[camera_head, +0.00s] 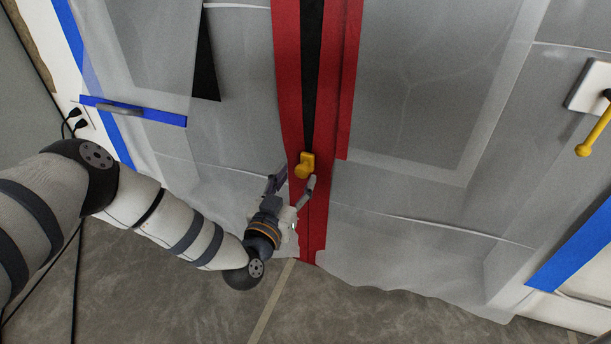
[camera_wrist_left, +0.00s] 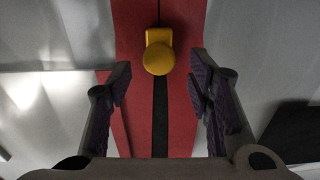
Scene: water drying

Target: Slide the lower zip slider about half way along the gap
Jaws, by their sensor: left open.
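The lower zip slider is a yellow block with a round knob (camera_head: 304,166), on the red zip strip (camera_head: 325,200) in the middle of the plastic sheet. Above it the red strips part around a dark, narrow gap (camera_head: 311,70); below it they lie close together. My left gripper (camera_head: 291,183) is open just below the slider, its fingers pointing up towards it. In the left wrist view the yellow slider (camera_wrist_left: 158,52) is ahead of and between the two spread fingers, with no visible contact. My right gripper is not in view.
Translucent plastic sheeting (camera_head: 420,120) hangs on both sides of the strip. A white plate with a yellow lever (camera_head: 590,135) is at the right. Blue tape (camera_head: 160,117) is at the left. The tiled floor (camera_head: 340,310) below is clear.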

